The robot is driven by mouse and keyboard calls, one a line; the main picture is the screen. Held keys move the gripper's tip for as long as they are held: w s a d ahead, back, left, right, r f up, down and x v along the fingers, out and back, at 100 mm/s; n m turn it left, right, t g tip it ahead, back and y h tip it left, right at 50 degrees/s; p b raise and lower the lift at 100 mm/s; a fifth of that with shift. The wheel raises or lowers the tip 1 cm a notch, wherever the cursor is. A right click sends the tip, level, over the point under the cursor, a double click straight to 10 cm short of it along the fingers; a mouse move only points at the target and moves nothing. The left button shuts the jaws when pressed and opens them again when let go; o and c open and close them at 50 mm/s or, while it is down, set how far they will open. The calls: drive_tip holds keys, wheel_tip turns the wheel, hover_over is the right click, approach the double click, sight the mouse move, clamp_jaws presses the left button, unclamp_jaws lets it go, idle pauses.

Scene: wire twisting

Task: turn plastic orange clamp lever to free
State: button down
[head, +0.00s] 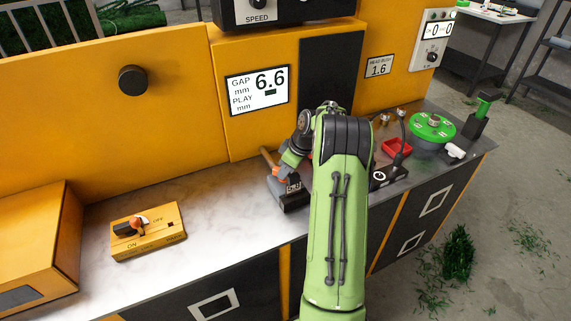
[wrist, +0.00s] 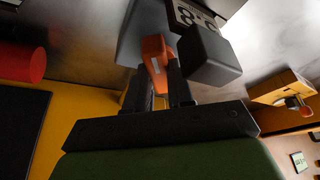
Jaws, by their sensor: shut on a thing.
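The orange clamp lever (wrist: 154,50) stands between the two dark fingers of my gripper (wrist: 159,85) in the wrist view, and the fingers are shut on it. In the wrist view the grey clamp block (wrist: 208,55) is just beyond the fingers. My arm hides part of the clamp in the head view, and the fingertips are hidden there.
A yellow ON/OFF switch box (head: 148,232) stands on the marble counter at left. The machine's display (head: 257,90) reads gap 6.6. A red tray (head: 396,148) and a green round fixture (head: 432,128) are to the right. The counter between switch box and clamp is clear.

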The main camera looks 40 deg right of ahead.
drive_tip(key=n+g+y+p, duration=0.1)
drive_tip(key=n+p, duration=0.1)
drive_tip(key=n, duration=0.1)
drive_tip(key=n+y+p, duration=0.1)
drive_tip(key=n+p, duration=0.2)
drive_tip(key=shift+d+g+p, duration=0.1)
drive_tip(key=shift+g+p, duration=0.25)
drive_tip(key=shift+g, duration=0.05)
drive_tip(key=shift+w+f+n+g+y+p, duration=0.1)
drive_tip(key=shift+n+g+y+p, duration=0.2)
drive_tip(key=shift+n+p, duration=0.6)
drive_tip(key=shift+f+n+g+y+p, duration=0.1)
drive_tip(key=shift+n+g+p, duration=0.4)
drive_tip(key=shift+n, duration=1)
